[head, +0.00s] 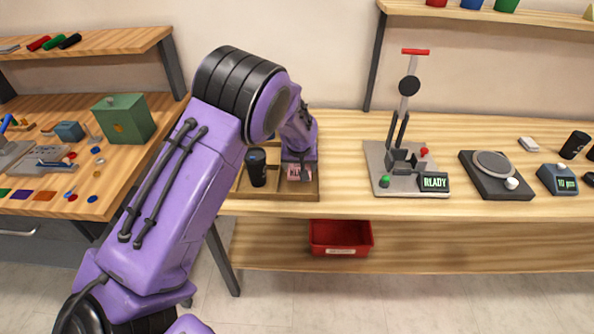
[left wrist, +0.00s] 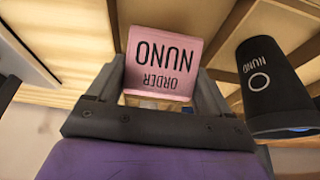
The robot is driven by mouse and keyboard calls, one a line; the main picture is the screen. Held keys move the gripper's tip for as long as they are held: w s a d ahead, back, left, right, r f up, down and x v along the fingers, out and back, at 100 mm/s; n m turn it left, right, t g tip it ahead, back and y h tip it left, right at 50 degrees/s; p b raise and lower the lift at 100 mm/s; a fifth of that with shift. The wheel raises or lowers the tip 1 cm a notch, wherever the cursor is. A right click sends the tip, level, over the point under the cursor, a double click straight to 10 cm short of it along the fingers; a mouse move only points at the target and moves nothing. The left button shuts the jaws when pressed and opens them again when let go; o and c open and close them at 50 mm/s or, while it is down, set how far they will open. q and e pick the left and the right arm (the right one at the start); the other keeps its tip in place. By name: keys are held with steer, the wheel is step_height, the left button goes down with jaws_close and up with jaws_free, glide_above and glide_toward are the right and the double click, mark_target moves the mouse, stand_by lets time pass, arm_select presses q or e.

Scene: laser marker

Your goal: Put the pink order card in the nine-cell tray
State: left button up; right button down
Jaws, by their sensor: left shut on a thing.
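The pink order card (left wrist: 163,62) reads "ORDER NUNO" in the left wrist view, upside down, between my left gripper's fingers (left wrist: 165,90). My left gripper is shut on it. In the head view the card (head: 298,173) shows as a small pink patch below my purple wrist, over the right part of the wooden tray (head: 265,196). Whether it touches the tray floor I cannot tell. A black cup (head: 257,168) stands in a cell left of the card; it shows labelled "NUNO" in the left wrist view (left wrist: 268,85). My forearm and wrist hide part of the tray. My right gripper is not in view.
Right of the tray on the bench (head: 345,145) stands a grey press (head: 398,168) with a "READY" display, then a black scale (head: 497,176) and a blue meter (head: 557,180). A red bin (head: 341,238) sits on the lower shelf. Bare bench lies between tray and press.

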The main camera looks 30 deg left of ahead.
mark_target(297, 173)
arm_select(q)
steer(key=f, duration=0.2)
steer(key=f+p, duration=0.1)
steer(key=shift+a+f, duration=0.35)
steer(key=shift+f, duration=0.05)
steer(key=shift+d, duration=0.1)
steer(key=o, duration=0.9)
steer(key=shift+f, duration=0.1)
steer(key=shift+o, duration=0.2)
steer(key=v, duration=1.2)
steer(key=shift+b, duration=0.45)
